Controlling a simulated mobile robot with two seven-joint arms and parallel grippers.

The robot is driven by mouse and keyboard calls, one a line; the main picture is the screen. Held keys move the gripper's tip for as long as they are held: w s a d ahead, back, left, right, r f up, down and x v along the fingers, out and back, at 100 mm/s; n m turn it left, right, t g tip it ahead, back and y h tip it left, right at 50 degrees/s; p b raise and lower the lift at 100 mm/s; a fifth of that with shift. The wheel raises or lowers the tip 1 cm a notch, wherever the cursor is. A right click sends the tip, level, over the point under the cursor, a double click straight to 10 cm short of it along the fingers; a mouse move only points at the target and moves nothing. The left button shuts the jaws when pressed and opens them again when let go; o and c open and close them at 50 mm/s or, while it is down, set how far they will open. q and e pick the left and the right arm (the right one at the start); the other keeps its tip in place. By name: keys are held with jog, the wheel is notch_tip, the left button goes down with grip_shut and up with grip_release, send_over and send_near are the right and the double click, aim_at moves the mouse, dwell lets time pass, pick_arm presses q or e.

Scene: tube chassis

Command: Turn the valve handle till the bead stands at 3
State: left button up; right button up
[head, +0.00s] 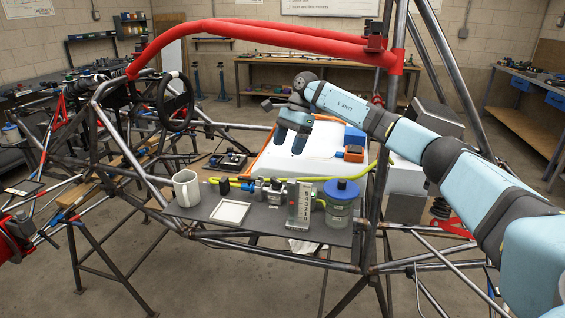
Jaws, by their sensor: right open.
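The flow gauge (305,205) is a clear upright block with the digits 5 to 0 running down it. It stands on the dark grey shelf of the tube chassis. My left gripper is not in view.
On the shelf (265,227) stand a white mug (187,188), a white square tray (230,212) and a blue-lidded jar (341,205). A red roll bar (260,35) arches above. A dark upright tube (368,190) stands right of the jar, near my right arm.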

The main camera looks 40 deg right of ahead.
jog(key=shift+v, duration=1.65)
jog(key=shift+f, duration=0.1)
